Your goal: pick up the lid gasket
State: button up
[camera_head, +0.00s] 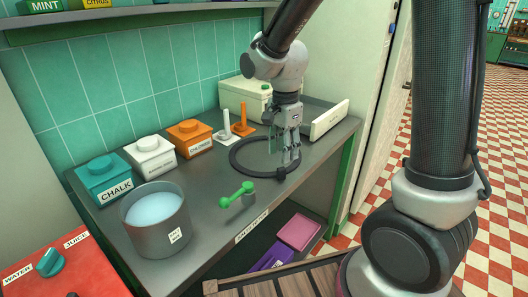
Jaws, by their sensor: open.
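A black ring, which looks like the lid gasket (238,164), lies flat on the grey counter toward its right end. A small dark block or tab (281,173) sits at its front right edge. My gripper (291,158) points down over the right side of the ring, with its fingers apart. The fingertips are close to the ring's right rim. I cannot tell whether they touch it or straddle it. Part of the ring's right side is hidden behind the fingers.
The grey counter (205,190) holds teal, white and orange labelled boxes along the wall. A grey pot (157,222) of pale liquid stands front left. A green-handled tool (238,195) lies in front of the ring.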

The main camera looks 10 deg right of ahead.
aim_at(281, 168)
jog(key=shift+w+a+m, duration=0.1)
jog(key=shift+w+m, duration=0.1)
jog(key=shift+m, duration=1)
jog(key=shift+f, duration=0.15)
jog(key=f, duration=0.7)
jog(key=shift+w+f, duration=0.2)
jog(key=shift+f, duration=0.05)
jog(key=shift+c, duration=0.2)
grip_shut()
